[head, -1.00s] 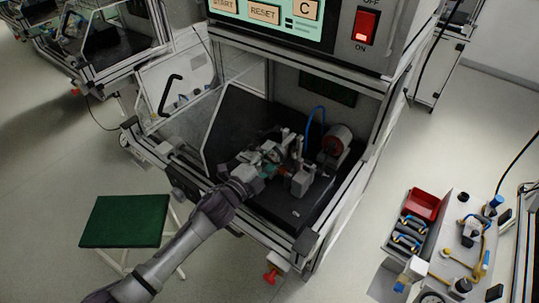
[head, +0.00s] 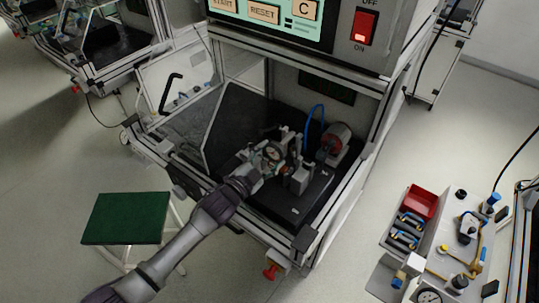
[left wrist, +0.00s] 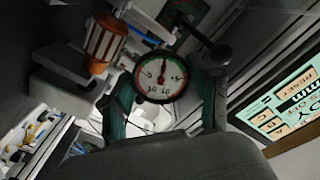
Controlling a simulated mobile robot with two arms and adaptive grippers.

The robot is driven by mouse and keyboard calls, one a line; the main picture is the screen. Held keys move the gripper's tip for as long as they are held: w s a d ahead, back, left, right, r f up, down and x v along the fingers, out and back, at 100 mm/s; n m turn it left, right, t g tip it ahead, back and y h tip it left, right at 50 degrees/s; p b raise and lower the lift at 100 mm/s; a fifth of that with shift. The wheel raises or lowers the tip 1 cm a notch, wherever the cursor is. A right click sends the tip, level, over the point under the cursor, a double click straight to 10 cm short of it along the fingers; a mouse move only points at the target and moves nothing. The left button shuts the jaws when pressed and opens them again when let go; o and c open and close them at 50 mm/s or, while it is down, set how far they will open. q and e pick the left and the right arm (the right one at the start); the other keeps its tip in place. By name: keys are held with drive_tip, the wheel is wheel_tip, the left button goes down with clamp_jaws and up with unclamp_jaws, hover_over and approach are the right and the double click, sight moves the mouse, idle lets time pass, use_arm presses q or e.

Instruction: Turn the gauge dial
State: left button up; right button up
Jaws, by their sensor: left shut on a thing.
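The gauge dial (left wrist: 160,77) is a round white face with a black rim and a red needle pointing near the top of the picture. In the left wrist view it sits between the two green-sided fingers of my left gripper (left wrist: 166,92), which is shut on it. In the head view the dial (head: 272,152) shows small on the test fixture inside the machine, with my left gripper (head: 260,158) reaching it from the lower left. The fingers partly cover the dial's sides. My right gripper is in neither view.
Inside the machine, a red round part (head: 338,138) and a blue hose (head: 315,112) stand close to the fixture. Frame posts flank the opening. A green stool (head: 125,218) stands at left; a bench with a red bin (head: 421,201) is at right.

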use_arm(q)
drive_tip(key=shift+f, duration=0.1)
idle(0.4)
drive_tip(key=o, duration=1.2)
drive_tip(key=shift+c, duration=0.2)
drive_tip(key=v, duration=1.2)
